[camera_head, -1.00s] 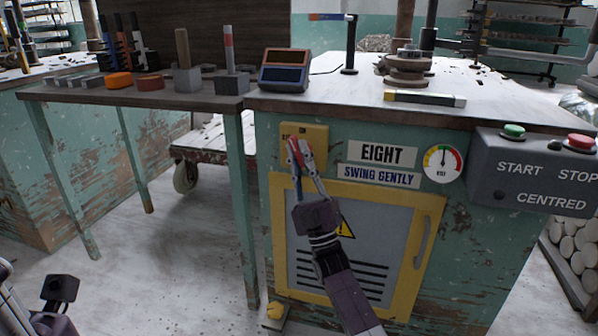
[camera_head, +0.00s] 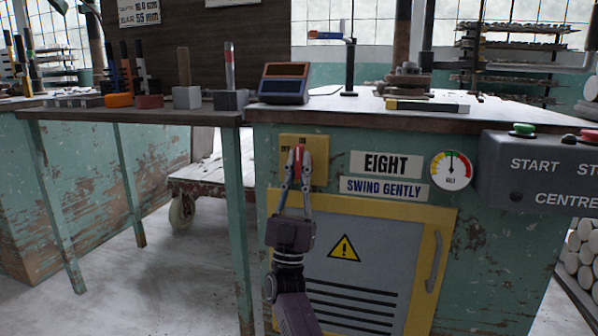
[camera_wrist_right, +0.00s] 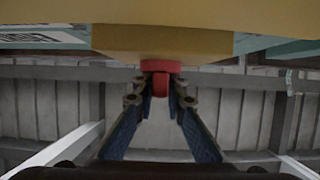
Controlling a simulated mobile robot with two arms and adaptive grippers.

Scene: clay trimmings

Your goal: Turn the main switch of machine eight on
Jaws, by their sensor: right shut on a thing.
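The yellow switch plate (camera_head: 317,147) is on the front of the green machine body, left of the label EIGHT (camera_head: 386,164). A red switch handle (camera_head: 299,160) stands out from the plate, near upright in the head view. My right gripper (camera_head: 298,168) is in front of the plate with its fingers shut on the red handle. In the right wrist view the red handle (camera_wrist_right: 160,84) sits between the two fingertips, under the yellow box (camera_wrist_right: 163,42). The fingers hide part of the handle. My left gripper is not in view.
A yellow-framed cabinet door (camera_head: 449,228) with a handle is below the switch. A grey box (camera_head: 545,172) with START and STOP buttons is at the right. A dial (camera_head: 451,170) sits beside the labels. A side table (camera_head: 150,113) stands at the left.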

